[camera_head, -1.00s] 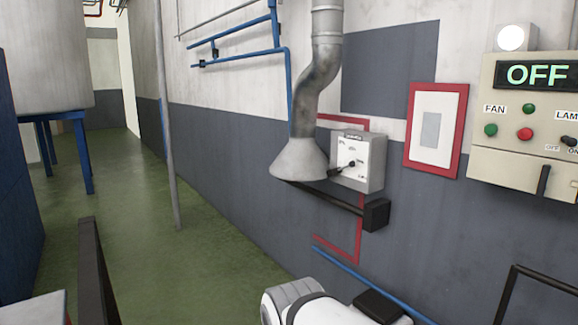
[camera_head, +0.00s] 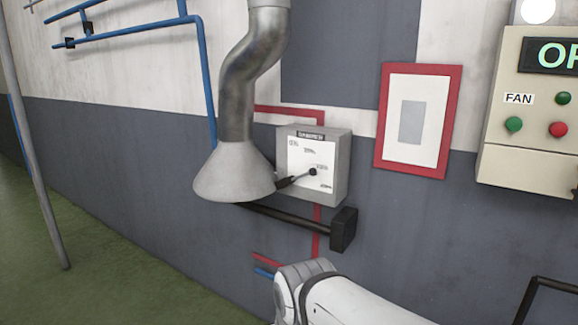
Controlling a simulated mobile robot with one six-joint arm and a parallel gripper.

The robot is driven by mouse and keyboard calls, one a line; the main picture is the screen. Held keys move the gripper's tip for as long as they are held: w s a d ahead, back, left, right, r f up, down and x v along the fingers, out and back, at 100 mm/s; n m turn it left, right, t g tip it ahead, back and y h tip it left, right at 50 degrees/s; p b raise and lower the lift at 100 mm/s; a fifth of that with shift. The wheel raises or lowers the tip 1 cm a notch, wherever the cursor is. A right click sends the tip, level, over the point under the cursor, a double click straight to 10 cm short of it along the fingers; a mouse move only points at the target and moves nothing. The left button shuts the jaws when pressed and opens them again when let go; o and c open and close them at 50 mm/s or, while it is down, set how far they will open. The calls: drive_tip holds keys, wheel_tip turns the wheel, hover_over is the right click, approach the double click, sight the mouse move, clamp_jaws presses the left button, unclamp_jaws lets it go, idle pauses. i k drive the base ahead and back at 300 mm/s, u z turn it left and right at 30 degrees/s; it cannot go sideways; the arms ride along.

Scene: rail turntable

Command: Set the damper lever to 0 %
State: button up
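The damper box (camera_head: 341,168) is a grey box with a white dial face, mounted on the wall in the middle of the view. Its black damper lever (camera_head: 296,179) turns on a round pivot at the right part of the face. The lever points left and slightly down, its end close to the hood's rim. Small scale labels lie on the face, at upper left, top, right and lower right; they are too small to read. My gripper is not in view; only a white part of my arm shows at the bottom, below the box.
A metal duct with a flared hood (camera_head: 234,175) hangs just left of the box. A black bar with a block (camera_head: 343,230) juts below it. A red-framed panel (camera_head: 447,123) and a control panel (camera_head: 500,155) are at right.

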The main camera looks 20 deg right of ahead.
sight(280, 184)
drive_tip(key=z, duration=0.55)
drive_tip(key=i, duration=0.9)
drive_tip(key=z, duration=0.5)
drive_tip(key=k, duration=0.9)
drive_tip(key=z, duration=0.15)
drive_tip(key=i, duration=0.9)
drive_tip(key=u, duration=0.05)
